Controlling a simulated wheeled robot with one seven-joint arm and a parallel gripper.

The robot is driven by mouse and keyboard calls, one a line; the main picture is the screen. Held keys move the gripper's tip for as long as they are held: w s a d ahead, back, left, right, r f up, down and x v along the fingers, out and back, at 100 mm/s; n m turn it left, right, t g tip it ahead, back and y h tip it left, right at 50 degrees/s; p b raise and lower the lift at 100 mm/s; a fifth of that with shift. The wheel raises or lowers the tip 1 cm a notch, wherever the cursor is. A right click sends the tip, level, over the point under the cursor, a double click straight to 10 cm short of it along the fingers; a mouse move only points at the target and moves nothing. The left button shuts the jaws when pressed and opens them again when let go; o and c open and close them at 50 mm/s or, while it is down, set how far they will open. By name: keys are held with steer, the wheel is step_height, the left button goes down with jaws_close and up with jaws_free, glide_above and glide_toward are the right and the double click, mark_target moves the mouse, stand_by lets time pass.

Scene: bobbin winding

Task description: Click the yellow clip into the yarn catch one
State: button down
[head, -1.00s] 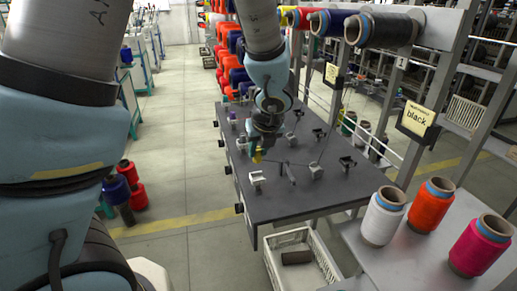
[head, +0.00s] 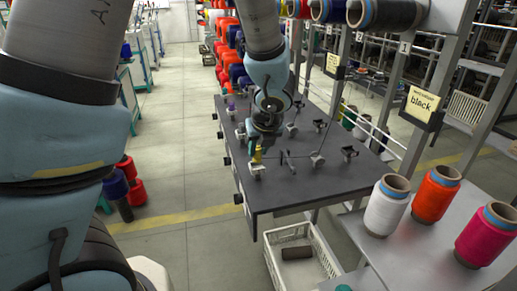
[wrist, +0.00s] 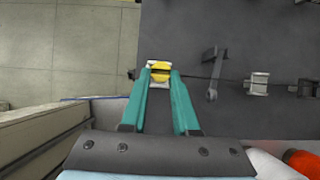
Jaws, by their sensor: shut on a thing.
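My gripper (head: 257,153) is shut on the yellow clip (wrist: 160,66), which sits between the green fingertips in the wrist view. In the head view the clip (head: 257,155) is a small yellow piece just above a small white catch (head: 257,170) near the bench's left edge. In the wrist view the white catch (wrist: 160,86) shows under and around the clip. I cannot tell whether the clip touches or is seated in it. The fingers hide part of the clip. No number can be read on the catch.
The dark bench top (head: 300,190) carries another white catch (head: 317,159), a black-topped holder (head: 349,152) and a thin upright lever (head: 288,165) to the right. A white crate (head: 280,236) stands below the bench's front. Yarn cones (head: 386,206) stand on a shelf at right.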

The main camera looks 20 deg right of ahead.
steer(key=shift+f+b, duration=1.1)
steer(key=shift+f, duration=0.2)
steer(key=c, duration=0.6)
jaws_free()
steer(key=shift+r, duration=0.1)
steer(key=d+p+v, duration=0.1)
steer(key=p+v, duration=0.1)
steer(key=v, duration=0.9)
steer(key=w+a+f+m+g, duration=0.1)
steer(key=a+f+m+g, duration=0.1)
steer(key=a+m, duration=1.3)
steer(key=w+a+f+m+g, duration=0.2)
steer(key=a+m, duration=1.3)
steer(key=m, duration=0.5)
steer(key=shift+f+m+y, duration=0.2)
steer(key=shift+m+y, duration=0.1)
